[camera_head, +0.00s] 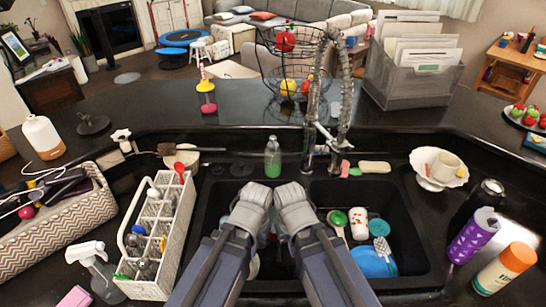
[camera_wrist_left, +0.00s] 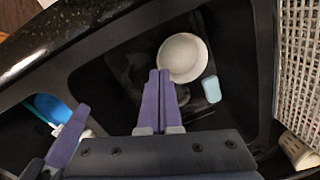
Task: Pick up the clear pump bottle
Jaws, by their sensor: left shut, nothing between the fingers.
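A clear bottle with green liquid (camera_head: 272,157) stands upright on the counter behind the sink divider. Its top is small, and I cannot tell whether it has a pump. A clear bottle with a white spray head (camera_head: 95,270) stands at the front left. My left gripper (camera_wrist_left: 159,85) is shut and empty, pointing down over the left basin, with a white bowl (camera_wrist_left: 183,58) and a light blue sponge (camera_wrist_left: 211,89) below. Part of my right gripper (camera_wrist_left: 72,135) shows at the left of the wrist view. In the head view my arms hide both sets of fingertips.
A white caddy (camera_head: 131,238) of bottles stands left of the sink. The right basin holds a blue bowl (camera_head: 372,262) and a patterned cup (camera_head: 358,222). The faucet (camera_head: 318,130) rises behind the sink. A purple cup (camera_head: 474,236) and an orange-capped bottle (camera_head: 505,268) stand at the right.

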